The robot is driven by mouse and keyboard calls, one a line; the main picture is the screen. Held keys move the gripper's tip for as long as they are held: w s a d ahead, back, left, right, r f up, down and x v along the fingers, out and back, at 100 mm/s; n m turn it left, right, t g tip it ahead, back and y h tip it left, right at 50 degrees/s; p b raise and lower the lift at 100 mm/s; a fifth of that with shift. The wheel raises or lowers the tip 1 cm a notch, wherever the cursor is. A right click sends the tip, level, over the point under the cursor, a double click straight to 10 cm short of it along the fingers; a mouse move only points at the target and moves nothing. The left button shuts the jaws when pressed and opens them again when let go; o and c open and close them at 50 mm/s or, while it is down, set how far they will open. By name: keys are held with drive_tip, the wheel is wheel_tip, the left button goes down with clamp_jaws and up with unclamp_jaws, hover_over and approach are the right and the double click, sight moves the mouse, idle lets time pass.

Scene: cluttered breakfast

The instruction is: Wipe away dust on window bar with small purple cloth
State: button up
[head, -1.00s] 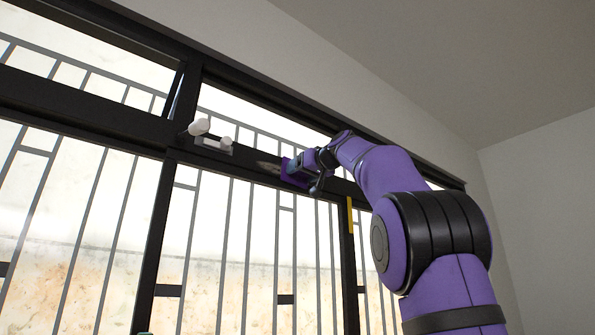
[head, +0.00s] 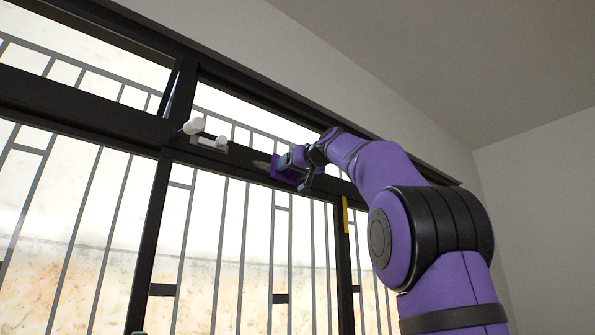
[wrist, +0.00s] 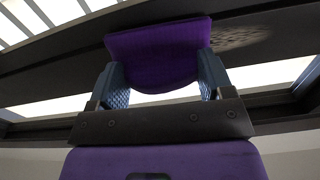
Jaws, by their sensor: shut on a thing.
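The window bar (head: 235,164) is the dark horizontal beam between the upper and lower panes. A pale grey dust patch (head: 262,165) shows on it just left of the small purple cloth (head: 278,171). In the wrist view the dust is a mottled patch (wrist: 237,38) right of the cloth (wrist: 158,55). My gripper (head: 287,163) is at the bar, shut on the cloth, with one blue finger on each side of it in the wrist view (wrist: 162,82). The cloth lies against or very near the bar; contact is hard to tell. It may hide some dust.
A white handle fitting (head: 208,138) with two knobs sticks out from the bar left of the dust. A yellow strip (head: 345,214) is on the upright frame below right of my gripper. Thin grey bars (head: 225,240) stand behind the panes.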

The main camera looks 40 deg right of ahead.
drive_tip(key=shift+w+a+f, duration=0.1)
drive_tip(key=shift+a, duration=1.55)
drive_tip(key=shift+a+f, duration=0.1)
drive_tip(key=shift+a, duration=1.5)
drive_tip(key=shift+s+a+r, duration=0.1)
drive_tip(key=shift+a, duration=1.1)
drive_tip(key=shift+s+a, duration=0.1)
drive_tip(key=shift+a, duration=1.05)
drive_tip(key=shift+s, duration=3)
drive_tip(key=shift+s, duration=0.1)
drive_tip(key=shift+s, duration=1.4)
